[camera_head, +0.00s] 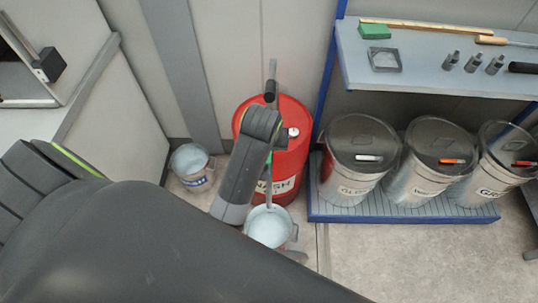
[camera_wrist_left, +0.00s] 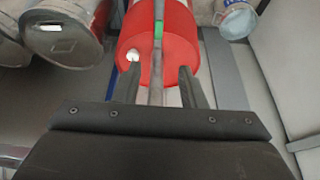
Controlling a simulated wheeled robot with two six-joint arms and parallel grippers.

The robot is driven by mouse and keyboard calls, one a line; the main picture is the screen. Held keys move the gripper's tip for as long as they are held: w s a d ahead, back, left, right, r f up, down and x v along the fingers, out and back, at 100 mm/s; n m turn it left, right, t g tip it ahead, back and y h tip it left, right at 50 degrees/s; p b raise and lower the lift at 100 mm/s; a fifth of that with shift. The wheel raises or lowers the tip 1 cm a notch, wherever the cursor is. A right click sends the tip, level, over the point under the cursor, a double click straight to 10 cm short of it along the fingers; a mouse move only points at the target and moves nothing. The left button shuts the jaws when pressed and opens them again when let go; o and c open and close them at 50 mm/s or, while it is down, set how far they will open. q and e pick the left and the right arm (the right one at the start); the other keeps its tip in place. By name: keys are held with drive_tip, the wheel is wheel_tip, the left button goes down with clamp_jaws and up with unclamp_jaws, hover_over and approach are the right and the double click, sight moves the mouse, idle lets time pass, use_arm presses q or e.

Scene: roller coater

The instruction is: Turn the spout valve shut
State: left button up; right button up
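A red drum (camera_head: 290,178) with partly hidden lettering stands by the back wall. A long thin grey bar (camera_head: 272,68) runs above it toward a bucket (camera_head: 267,228) in front. A green part (camera_wrist_left: 158,30) sits on this bar, but I cannot tell whether it is the valve handle. In the wrist view the red drum (camera_wrist_left: 180,45) lies beyond my left gripper (camera_wrist_left: 158,68). Its fingers are open, one on each side of the grey bar, with gaps visible. In the head view my own arm hides most of the gripper and the bar's middle. My right gripper is not in view.
A small labelled bucket (camera_head: 194,167) stands left of the drum. Several lidded bins (camera_head: 360,150) stand right on a blue-edged rack, below a shelf (camera_head: 425,75) with small tools. A pale cabinet (camera_head: 110,110) is at left. Floor (camera_head: 400,255) at front right is clear.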

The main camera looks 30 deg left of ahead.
sight(269, 160)
use_arm(q)
drive_tip(key=b+x, duration=0.1)
drive_tip(key=x, duration=1.6)
drive_tip(key=shift+w, duration=0.25)
clamp_jaws()
